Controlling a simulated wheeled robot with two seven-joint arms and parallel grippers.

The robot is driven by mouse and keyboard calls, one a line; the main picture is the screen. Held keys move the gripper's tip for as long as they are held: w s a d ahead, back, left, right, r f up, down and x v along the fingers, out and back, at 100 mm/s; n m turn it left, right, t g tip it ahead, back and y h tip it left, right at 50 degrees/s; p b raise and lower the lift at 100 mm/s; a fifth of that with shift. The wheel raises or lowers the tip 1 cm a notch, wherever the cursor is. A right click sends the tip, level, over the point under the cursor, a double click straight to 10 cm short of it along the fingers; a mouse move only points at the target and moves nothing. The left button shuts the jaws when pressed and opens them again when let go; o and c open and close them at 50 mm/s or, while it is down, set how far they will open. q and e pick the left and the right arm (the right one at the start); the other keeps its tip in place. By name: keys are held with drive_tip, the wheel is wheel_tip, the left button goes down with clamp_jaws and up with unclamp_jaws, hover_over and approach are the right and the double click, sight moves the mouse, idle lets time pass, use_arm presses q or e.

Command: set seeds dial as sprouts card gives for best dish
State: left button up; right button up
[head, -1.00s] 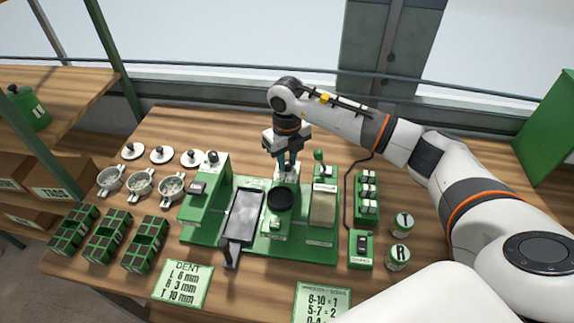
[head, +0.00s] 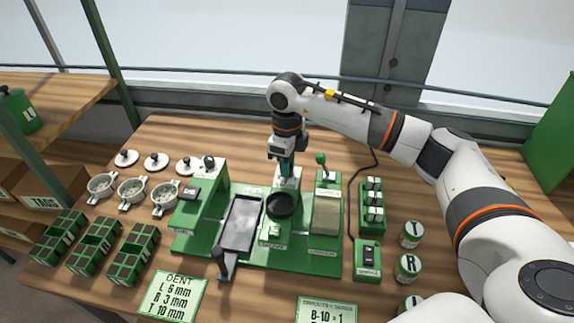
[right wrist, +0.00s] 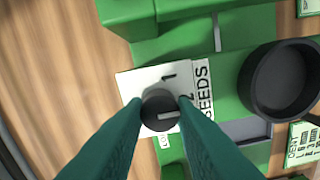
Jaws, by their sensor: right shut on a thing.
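My right gripper (right wrist: 160,103) is shut on the black seeds dial knob (right wrist: 160,112), also visible in the head view (head: 287,172). The knob sits on a white plate (right wrist: 137,84) marked 1 and 2, with a SEEDS label (right wrist: 204,92) beside it. The knob's pale line points roughly right in the right wrist view; further marks are hidden by the fingers. The sprouts card (head: 327,309) is cut off at the bottom of the head view; a line like "8-10 = 1" shows. Three white dishes (head: 133,190) stand at the left, their contents too small to count. My left gripper is out of view.
The green seeder base (head: 200,243) holds a dark tray (head: 240,224), a black round cup (head: 281,205) and a green-knobbed lever (head: 321,160). A dent card (head: 172,296) lies in front. Labelled jars (head: 407,268) and a switch box (head: 367,258) stand right.

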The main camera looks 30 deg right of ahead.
drive_tip(key=shift+w+r, duration=0.1)
drive_tip(key=shift+r, duration=0.05)
drive_tip(key=o, duration=1)
wheel_tip(320, 180, up, 12)
drive_tip(key=b, duration=0.2)
drive_tip(key=shift+b, duration=0.35)
